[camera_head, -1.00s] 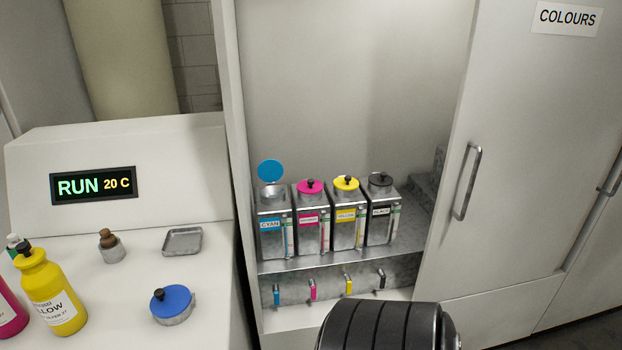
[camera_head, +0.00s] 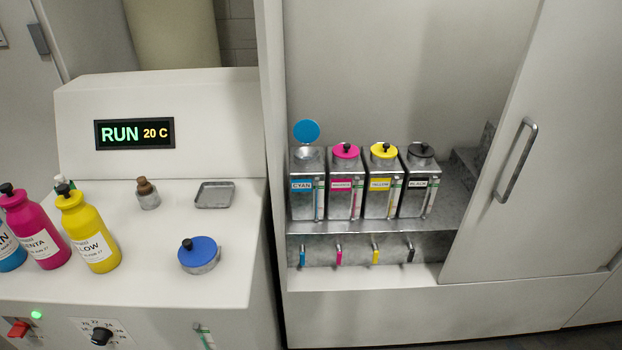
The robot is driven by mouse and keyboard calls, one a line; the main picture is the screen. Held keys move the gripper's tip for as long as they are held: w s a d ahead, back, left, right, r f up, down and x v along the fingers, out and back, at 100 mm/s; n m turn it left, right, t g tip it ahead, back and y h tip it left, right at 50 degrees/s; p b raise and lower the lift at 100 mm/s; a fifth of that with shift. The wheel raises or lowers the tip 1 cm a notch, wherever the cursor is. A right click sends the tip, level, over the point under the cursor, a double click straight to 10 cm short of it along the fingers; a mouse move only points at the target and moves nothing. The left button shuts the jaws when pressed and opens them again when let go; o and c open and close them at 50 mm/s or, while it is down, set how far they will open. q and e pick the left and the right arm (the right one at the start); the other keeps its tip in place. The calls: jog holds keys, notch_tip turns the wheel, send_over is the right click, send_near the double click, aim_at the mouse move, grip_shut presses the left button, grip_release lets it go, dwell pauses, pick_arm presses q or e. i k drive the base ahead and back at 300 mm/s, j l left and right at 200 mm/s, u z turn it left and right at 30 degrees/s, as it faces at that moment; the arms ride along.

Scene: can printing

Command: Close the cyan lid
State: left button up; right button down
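The cyan lid (camera_head: 306,131) is a blue disc standing upright, tilted open behind the mouth of the cyan tank (camera_head: 303,205). The cyan tank is a metal box with a blue CYAN label, leftmost in a row on the cabinet shelf. Its round metal mouth is uncovered. The magenta lid (camera_head: 346,150), yellow lid (camera_head: 383,150) and black lid (camera_head: 421,150) lie flat on their tanks. Neither of my grippers is in view.
The cabinet's sliding door (camera_head: 560,180) stands to the right of the tanks. On the left, the white machine counter (camera_head: 140,275) holds a blue-lidded pot (camera_head: 198,255), a metal tray (camera_head: 215,195), a small brown-topped jar (camera_head: 148,193), a yellow bottle (camera_head: 87,235) and a magenta bottle (camera_head: 35,232).

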aim_at(306, 131)
jog(key=i+l+u, duration=0.1)
jog(key=u, duration=0.65)
jog(key=i+l+u, duration=0.1)
jog(key=u, duration=0.3)
jog(key=l+u, duration=0.25)
jog(key=u, duration=0.15)
